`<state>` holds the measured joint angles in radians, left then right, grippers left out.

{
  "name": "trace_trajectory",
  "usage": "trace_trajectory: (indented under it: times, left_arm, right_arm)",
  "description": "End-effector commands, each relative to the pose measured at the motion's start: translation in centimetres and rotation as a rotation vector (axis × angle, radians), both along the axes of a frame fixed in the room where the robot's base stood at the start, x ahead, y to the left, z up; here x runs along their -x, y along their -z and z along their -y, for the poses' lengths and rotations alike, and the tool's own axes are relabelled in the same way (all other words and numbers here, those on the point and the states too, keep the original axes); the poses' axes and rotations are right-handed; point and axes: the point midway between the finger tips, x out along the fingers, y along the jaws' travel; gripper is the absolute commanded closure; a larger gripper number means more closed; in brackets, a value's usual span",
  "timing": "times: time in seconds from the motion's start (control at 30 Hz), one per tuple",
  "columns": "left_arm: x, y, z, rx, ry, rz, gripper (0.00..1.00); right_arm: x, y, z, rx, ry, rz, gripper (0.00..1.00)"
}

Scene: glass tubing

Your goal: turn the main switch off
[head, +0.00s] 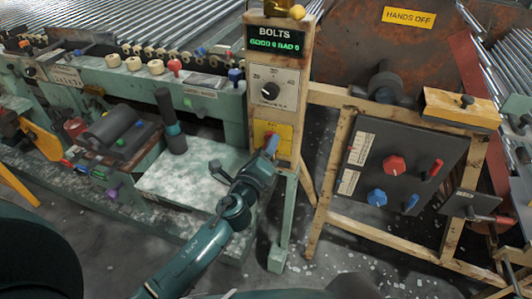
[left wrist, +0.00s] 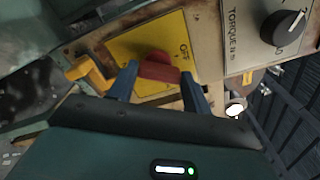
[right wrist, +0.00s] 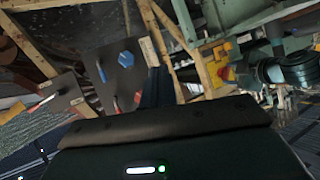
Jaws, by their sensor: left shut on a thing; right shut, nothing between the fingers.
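The main switch is a red handle (left wrist: 158,70) on a yellow plate (left wrist: 125,48), which carries an "OFF" label. In the head view the yellow plate (head: 261,129) sits low on the wooden post, under the torque dial. My left gripper (head: 272,146) reaches up to this plate. In the left wrist view its blue fingers (left wrist: 157,84) are on either side of the red handle, shut on it. The handle lies nearly crosswise between the fingers. My right gripper (right wrist: 157,88) is shut and empty, away from the switch.
The torque dial (head: 268,90) and the "BOLTS" display (head: 275,40) are above the switch. A grey panel (head: 388,170) with red and blue knobs stands to the right. A green machine (head: 215,107) with a speckled table (head: 180,180) is to the left.

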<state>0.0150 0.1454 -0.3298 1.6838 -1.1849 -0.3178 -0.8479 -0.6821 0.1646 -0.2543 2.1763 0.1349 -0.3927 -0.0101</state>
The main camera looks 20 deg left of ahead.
Motion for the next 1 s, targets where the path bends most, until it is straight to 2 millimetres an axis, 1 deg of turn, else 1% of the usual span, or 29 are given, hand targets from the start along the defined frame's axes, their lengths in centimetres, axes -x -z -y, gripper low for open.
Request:
trace_trajectory:
  times: [0.03,0.2,0.5,0.7,1.0]
  left_arm:
    - [0.02,0.17,0.04,0.049,0.0,-0.002,0.74]
    - [0.01,0.14,0.0,0.207,0.001,-0.006,0.74]
    - [0.02,0.08,-0.1,0.44,0.0,-0.015,0.74]
    - [0.02,0.08,-0.14,0.54,0.0,-0.019,0.74]
    - [0.0,0.04,-0.16,0.605,0.0,-0.021,0.74]
  right_arm:
    - [0.0,0.26,-0.02,-0.005,0.0,0.001,1.0]
    - [-0.1,0.25,-0.08,-0.017,0.003,0.008,1.0]
    - [0.04,0.57,0.03,-0.019,0.006,0.011,1.0]
    - [0.34,0.68,0.11,-0.019,0.008,0.011,1.0]
    - [0.28,0.36,0.17,-0.02,0.011,0.022,1.0]
